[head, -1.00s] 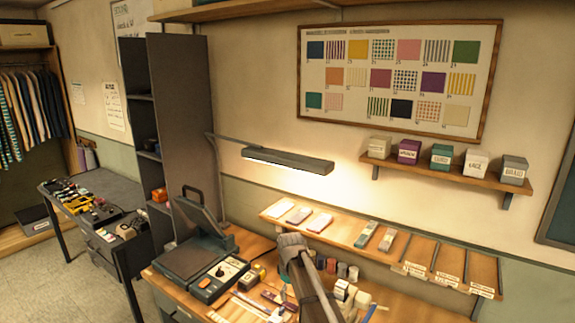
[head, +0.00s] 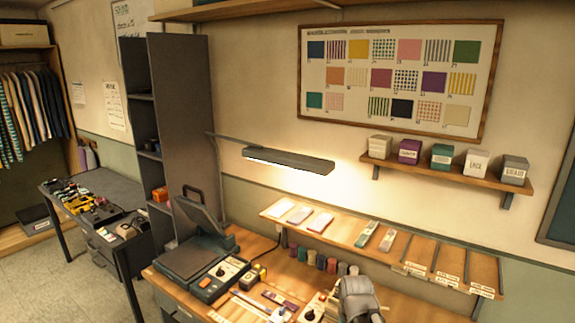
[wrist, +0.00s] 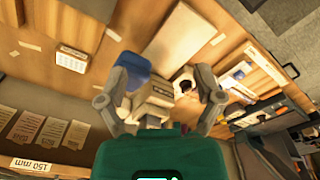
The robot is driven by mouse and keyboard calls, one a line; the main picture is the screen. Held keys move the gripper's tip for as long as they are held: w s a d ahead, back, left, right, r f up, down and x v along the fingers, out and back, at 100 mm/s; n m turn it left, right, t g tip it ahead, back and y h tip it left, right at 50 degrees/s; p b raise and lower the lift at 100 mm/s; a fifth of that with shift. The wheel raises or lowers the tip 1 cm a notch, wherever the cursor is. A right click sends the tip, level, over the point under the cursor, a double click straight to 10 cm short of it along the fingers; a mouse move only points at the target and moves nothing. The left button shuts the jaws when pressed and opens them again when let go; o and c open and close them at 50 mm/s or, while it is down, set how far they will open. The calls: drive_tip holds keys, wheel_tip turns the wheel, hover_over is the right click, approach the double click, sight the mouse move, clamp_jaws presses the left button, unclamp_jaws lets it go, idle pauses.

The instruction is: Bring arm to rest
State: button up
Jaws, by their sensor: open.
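My gripper (wrist: 160,88) shows in the wrist view with its two fingers spread apart. Nothing is clasped between the fingers. Beyond them lie a pale grey block (wrist: 150,100) and a blue item (wrist: 133,72), the latter close to the left finger in the picture. I cannot tell how far the fingers are from these. In the head view a grey part of my arm (head: 358,298) is at the bottom edge, over the front of the wooden workbench (head: 262,240). The gripper itself is not clear there.
A heat-press-like machine (head: 195,255) stands on the bench's left. Several coloured spools (head: 320,262) line the bench back, below a sloping rack (head: 345,232). A lamp (head: 288,160) hangs above. A shelf (head: 450,178) holds several labelled boxes. A tall dark cabinet (head: 183,130) stands left.

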drive_tip(key=s+f+b, duration=0.4)
drive_tip(key=f+b, duration=0.6)
drive_tip(key=shift+d+m+g, duration=0.25)
drive_tip(key=shift+m+g, duration=0.05)
drive_tip(key=shift+g, duration=0.1)
